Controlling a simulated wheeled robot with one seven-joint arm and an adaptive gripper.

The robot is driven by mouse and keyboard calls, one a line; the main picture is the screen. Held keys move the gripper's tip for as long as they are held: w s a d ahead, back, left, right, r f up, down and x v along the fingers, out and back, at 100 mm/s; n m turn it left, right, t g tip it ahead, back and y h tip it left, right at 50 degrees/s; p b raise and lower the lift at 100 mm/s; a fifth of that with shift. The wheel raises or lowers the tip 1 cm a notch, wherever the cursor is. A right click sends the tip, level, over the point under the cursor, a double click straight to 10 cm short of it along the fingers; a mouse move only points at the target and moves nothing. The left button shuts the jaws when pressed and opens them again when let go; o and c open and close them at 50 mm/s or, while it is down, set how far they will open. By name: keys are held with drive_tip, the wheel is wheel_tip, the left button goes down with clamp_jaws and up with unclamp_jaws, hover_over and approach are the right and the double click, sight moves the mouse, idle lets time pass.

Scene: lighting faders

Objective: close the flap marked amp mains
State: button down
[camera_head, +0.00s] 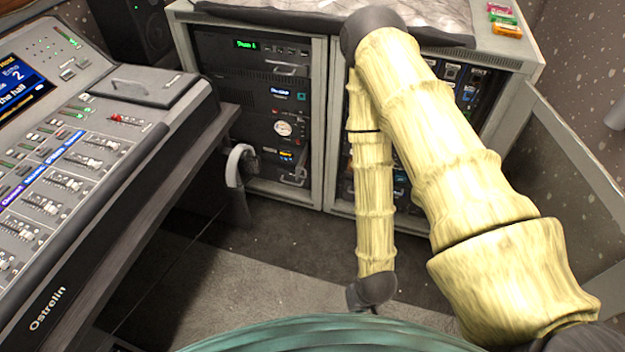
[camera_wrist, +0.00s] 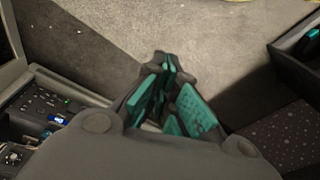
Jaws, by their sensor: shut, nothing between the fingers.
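I cannot read an "amp mains" marking in either view, so I cannot tell for certain which part is that flap. A grey panel with a bar handle (camera_head: 150,85) lies at the top right of the mixing desk. The left equipment rack (camera_head: 317,110) has a small handled part (camera_head: 297,171) low on its front; whether it is open is unclear. My gripper (camera_wrist: 165,68) shows in the wrist view, its teal-padded fingers together and empty, above the carpet. The rack front (camera_wrist: 40,105) is at the left there, apart from the fingers. In the head view my gripper is hidden.
The mixing desk (camera_head: 60,190) fills the left, with a grey curved handle-like part (camera_head: 238,170) beside its edge. My arm covers much of the right rack (camera_head: 465,82). Coloured blocks (camera_head: 503,18) lie on top. Open carpet (camera_head: 250,280) lies before the racks.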

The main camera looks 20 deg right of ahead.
drive_tip(key=w+a+f+m+t+y+b, duration=0.1)
drive_tip(key=w+f+m+t+b, duration=0.2)
drive_tip(key=w+b, duration=0.4)
drive_tip(key=w+f+m+t+b, duration=0.2)
drive_tip(key=w+f+b, duration=0.25)
drive_tip(key=w, duration=0.45)
drive_tip(key=w+a+f+m+t+y+b, duration=0.1)
drive_tip(key=w+f+m+t+b, duration=0.15)
drive_tip(key=w+f+b, duration=0.4)
drive_tip(key=w+d+r+m+t+h+b, duration=0.1)
drive_tip(key=w+d+m+t+b, duration=0.35)
drive_tip(key=w+b, duration=0.5)
drive_tip(key=w+d+r+m+t+h+b, duration=0.15)
drive_tip(key=w+d+m+t+b, duration=0.4)
drive_tip(key=w, duration=0.65)
drive_tip(key=w+a+n+g+b, duration=0.1)
drive_tip(key=w+a+b, duration=0.1)
drive_tip(key=w+b, duration=0.5)
drive_tip(key=shift+w+a+n, duration=0.25)
drive_tip(key=shift+w+n, duration=0.1)
drive_tip(key=shift+w, duration=2.55)
drive_tip(key=shift+f, duration=0.1)
drive_tip(key=shift+a, duration=0.1)
